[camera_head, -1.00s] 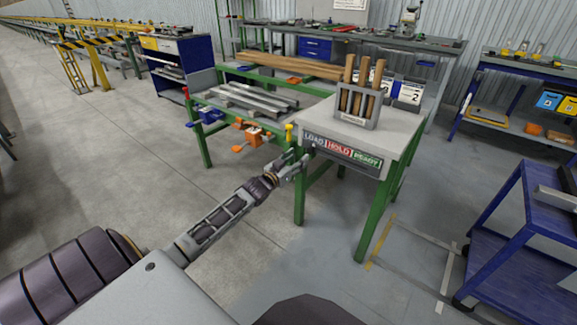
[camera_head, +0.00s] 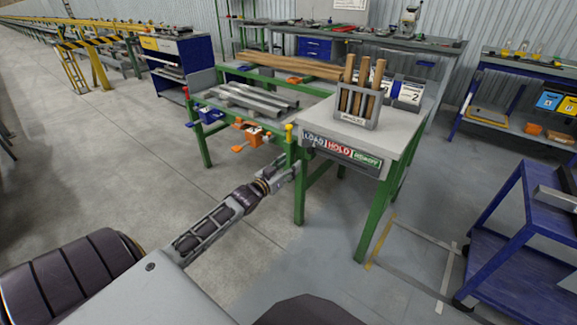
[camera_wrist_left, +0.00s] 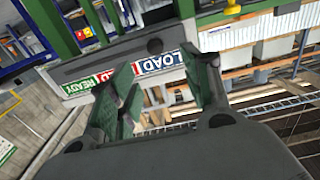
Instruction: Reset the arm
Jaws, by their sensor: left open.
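My left arm reaches in from the lower left in the head view. Its gripper (camera_head: 290,171) is beside the front left corner of the grey table with the LOAD, HOLD, READY panel (camera_head: 343,152). In the left wrist view the gripper (camera_wrist_left: 160,95) has its two green-padded fingers apart with nothing between them. The panel (camera_wrist_left: 160,62) shows behind the fingers, partly covered by them. I cannot tell whether the fingertips touch the panel. My right gripper is in neither view.
A wooden-rod holder (camera_head: 358,105) stands on the grey table (camera_head: 405,125). Metal bars (camera_head: 250,98) lie on the green-framed rack to its left. A blue cart (camera_head: 510,235) stands at the right. The floor at left (camera_head: 100,150) is clear.

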